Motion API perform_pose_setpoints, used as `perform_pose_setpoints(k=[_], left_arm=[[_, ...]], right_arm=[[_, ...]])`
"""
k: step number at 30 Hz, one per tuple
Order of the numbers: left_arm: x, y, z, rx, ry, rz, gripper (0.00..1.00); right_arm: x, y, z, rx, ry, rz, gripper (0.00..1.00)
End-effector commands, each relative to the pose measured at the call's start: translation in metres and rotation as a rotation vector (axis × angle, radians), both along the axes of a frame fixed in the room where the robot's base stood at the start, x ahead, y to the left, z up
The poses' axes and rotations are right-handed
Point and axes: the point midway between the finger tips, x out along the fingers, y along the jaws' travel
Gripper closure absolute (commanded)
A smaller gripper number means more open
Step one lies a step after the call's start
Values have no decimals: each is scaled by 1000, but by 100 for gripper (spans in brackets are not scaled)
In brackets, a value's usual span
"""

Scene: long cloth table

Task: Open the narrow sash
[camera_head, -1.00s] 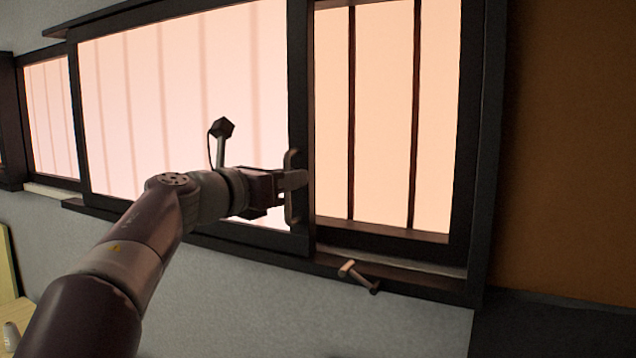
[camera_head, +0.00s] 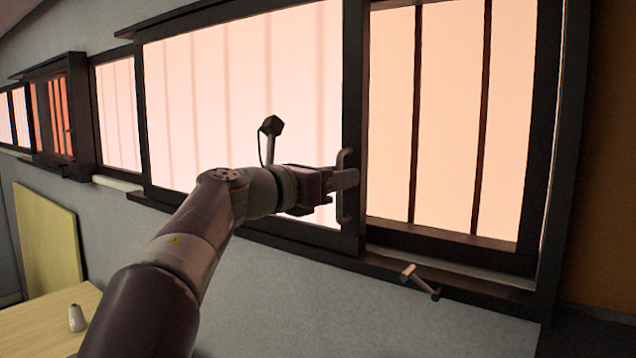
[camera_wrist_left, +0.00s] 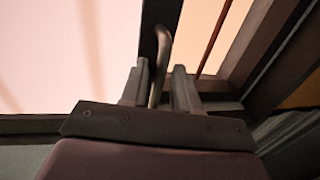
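A dark-framed window with pale pink glazing fills the middle. A dark stile (camera_head: 353,120) divides its wide left pane (camera_head: 245,90) from a barred right section (camera_head: 450,120). I cannot tell which part the task calls the narrow sash. An upright pull handle (camera_head: 345,215) is on the stile; it also shows in the left wrist view (camera_wrist_left: 162,45). My left gripper (camera_head: 352,179) is at this handle. In the wrist view its fingers (camera_wrist_left: 160,85) stand apart on either side of the handle, with a gap visible on the right. My right gripper is out of view.
A smaller red-slatted window (camera_head: 53,115) juts from the wall at far left. A wooden table (camera_head: 50,325) with a small pale object (camera_head: 77,318) stands at lower left.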

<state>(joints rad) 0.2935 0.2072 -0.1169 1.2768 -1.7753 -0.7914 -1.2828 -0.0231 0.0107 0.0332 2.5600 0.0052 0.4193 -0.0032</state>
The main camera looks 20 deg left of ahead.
Motion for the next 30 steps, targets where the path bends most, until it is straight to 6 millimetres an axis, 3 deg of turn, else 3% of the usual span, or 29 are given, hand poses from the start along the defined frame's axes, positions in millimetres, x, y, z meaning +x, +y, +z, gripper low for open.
perform_pose_setpoints(k=[9,15,20,30], left_arm=[[-61,32,-7,2,-4,6,70],[-97,51,-4,2,-3,5,70],[-108,55,-1,1,-3,1,70],[-109,55,0,1,-2,0,70]], right_arm=[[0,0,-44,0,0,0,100],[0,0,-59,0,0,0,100],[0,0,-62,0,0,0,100],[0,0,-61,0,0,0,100]])
